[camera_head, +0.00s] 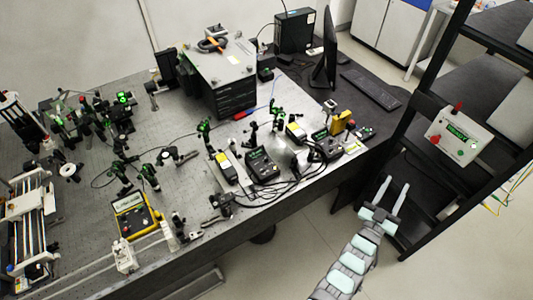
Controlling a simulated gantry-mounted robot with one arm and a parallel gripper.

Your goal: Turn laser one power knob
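My gripper (393,187) is in the lower right, over the floor between the bench and the black rack. Its two fingers are apart and nothing shows between them. Two dark control boxes, one at the middle of the bench's front edge (263,166) and one right of it (326,146), have small green displays. A pale box (459,136) with a green display, a red knob or button (436,140) and a white knob-like part (474,145) is fixed on the rack, right of and above my gripper. I cannot read which of these is laser one's power control.
The black rack (428,188) stands close right of my gripper. The optical bench (190,190) holds optics, cables, a yellow meter (133,216) and a large dark box (220,78). A monitor (325,55) and keyboard (371,89) are at the back. Floor is clear below my gripper.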

